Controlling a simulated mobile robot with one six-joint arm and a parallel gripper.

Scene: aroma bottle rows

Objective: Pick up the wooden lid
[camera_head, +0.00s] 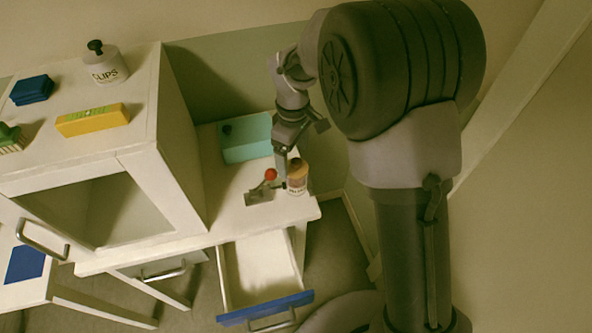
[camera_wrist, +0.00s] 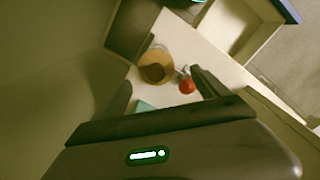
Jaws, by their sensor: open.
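The wooden lid (camera_head: 298,164) is a round tan-brown disc on top of a small labelled jar (camera_head: 297,184). The jar stands upright near the right edge of the white counter. The lid also shows in the wrist view (camera_wrist: 156,66), seen from above. My gripper (camera_head: 283,172) points down just left of the jar in the head view; its fingertips are small there. In the wrist view my gripper (camera_wrist: 165,90) has its two dark fingers apart, with the lid ahead of them.
A grey device with a red knob (camera_head: 270,175) stands close left of the jar. A teal box (camera_head: 246,138) lies behind it. A white cabinet (camera_head: 182,150) rises at left. An open drawer (camera_head: 262,270) juts out below the counter.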

